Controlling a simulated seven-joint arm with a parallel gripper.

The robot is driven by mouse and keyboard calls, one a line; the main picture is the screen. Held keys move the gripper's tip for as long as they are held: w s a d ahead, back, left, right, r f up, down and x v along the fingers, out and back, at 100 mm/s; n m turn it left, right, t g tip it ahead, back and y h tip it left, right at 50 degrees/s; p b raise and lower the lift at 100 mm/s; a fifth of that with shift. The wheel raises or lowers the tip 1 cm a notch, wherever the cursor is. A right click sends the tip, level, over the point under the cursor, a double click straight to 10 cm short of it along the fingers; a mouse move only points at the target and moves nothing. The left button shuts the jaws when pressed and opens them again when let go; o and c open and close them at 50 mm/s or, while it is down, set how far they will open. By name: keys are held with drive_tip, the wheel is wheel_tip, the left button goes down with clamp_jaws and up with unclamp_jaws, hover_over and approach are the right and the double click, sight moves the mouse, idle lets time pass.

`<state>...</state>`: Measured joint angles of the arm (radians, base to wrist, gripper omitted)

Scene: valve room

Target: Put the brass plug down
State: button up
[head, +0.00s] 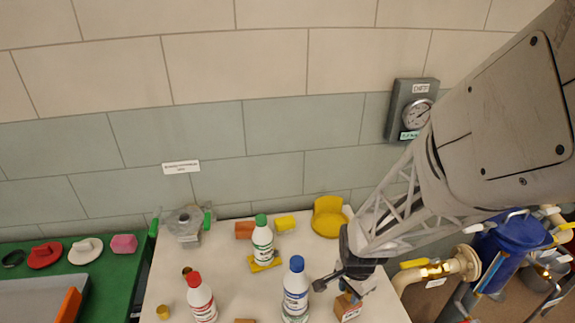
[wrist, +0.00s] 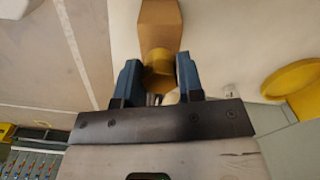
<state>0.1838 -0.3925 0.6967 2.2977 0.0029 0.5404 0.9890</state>
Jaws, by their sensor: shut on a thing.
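My gripper (wrist: 158,80) is shut on the brass plug (wrist: 158,60), a yellow-gold round piece between its two blue fingertips. In the head view my gripper (head: 342,287) is over the right part of the pale table (head: 225,293), and I cannot make out the plug there. A brown block (wrist: 160,22) lies just beyond the plug in the wrist view. I cannot tell if the plug touches it.
A blue-capped bottle (head: 296,292) stands left of my gripper. A green-capped bottle (head: 262,243), a red-capped bottle (head: 201,300) and a yellow round holder (head: 329,216) are also on the table. Pipework with a brass valve (head: 465,263) is at the right.

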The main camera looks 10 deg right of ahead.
drive_tip(key=shift+f, duration=0.7)
drive_tip(key=shift+f, duration=0.1)
drive_tip(key=o, duration=1)
wheel_tip(320, 180, up, 12)
idle(0.6)
drive_tip(key=s+a+r+n+t, duration=0.1)
drive_tip(key=s+a+r+n, duration=0.2)
drive_tip(key=r+n, duration=0.3)
drive_tip(key=s+a+r+n+t, duration=0.1)
drive_tip(key=s+a+r+n, duration=0.2)
drive_tip(key=r, duration=0.9)
drive_tip(key=s+n, duration=0.2)
drive_tip(key=n, duration=0.2)
drive_tip(key=shift+a+t, duration=0.25)
drive_tip(key=shift+t, duration=0.05)
